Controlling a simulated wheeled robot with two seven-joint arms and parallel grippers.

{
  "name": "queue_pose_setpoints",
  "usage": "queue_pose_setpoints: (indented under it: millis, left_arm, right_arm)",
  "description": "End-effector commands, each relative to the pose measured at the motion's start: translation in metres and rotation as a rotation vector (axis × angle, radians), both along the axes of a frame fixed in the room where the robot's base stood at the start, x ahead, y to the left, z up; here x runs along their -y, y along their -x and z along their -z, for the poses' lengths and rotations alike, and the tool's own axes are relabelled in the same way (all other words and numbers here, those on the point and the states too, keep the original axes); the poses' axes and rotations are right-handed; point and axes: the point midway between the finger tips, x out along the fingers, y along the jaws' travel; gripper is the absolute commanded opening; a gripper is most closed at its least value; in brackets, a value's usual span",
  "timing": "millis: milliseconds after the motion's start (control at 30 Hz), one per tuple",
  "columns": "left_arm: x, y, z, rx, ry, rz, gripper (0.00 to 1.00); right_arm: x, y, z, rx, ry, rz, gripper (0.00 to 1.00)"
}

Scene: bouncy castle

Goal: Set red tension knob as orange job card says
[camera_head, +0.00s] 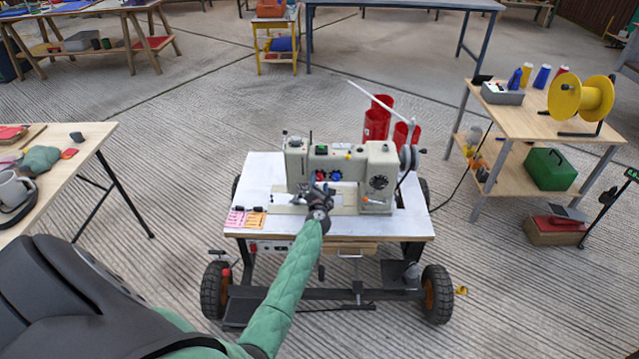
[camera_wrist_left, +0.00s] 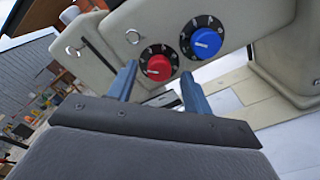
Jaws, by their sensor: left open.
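The sewing machine (camera_head: 345,165) stands on a white wheeled table. The red tension knob (camera_wrist_left: 158,68), on a black numbered dial, is on its front, left of and below a blue knob (camera_wrist_left: 207,42) in the left wrist view. My left gripper (camera_head: 320,190) is open in front of the machine. In the left wrist view its two blue-grey fingertips (camera_wrist_left: 158,76) lie on either side of the red knob; I cannot tell whether they touch it. The orange job card (camera_head: 256,219) lies at the table's front left; its writing is too small to read. My right gripper is not in view.
A pink card (camera_head: 235,218) lies left of the orange one. A side table (camera_head: 540,122) with a yellow spool (camera_head: 581,98) is at the right, and a workbench (camera_head: 75,150) at the left.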

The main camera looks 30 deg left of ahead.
Motion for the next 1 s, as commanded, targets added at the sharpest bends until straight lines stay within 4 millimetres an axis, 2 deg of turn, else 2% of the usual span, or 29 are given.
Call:
queue_pose_setpoints:
  millis: [167, 433, 467, 667, 1000]
  left_arm:
    - [-0.0058, -0.0091, 0.0002, -0.002, -0.001, 0.001, 0.50]
    - [-0.0063, -0.0099, 0.0001, -0.001, -0.002, 0.000, 0.50]
    - [-0.0063, -0.0099, 0.0001, -0.001, -0.002, 0.000, 0.46]
    - [-0.0062, -0.0098, 0.0002, -0.002, -0.001, 0.001, 0.07]
    - [-0.0058, -0.0098, -0.0011, -0.022, -0.034, 0.001, 0.05]
  right_arm:
    - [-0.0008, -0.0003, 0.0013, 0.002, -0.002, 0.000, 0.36]
    - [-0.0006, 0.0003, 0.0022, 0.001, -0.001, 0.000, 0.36]
    - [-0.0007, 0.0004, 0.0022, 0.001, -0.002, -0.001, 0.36]
    - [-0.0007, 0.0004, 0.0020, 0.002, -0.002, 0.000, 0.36]
    - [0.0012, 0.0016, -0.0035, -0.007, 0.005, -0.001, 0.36]
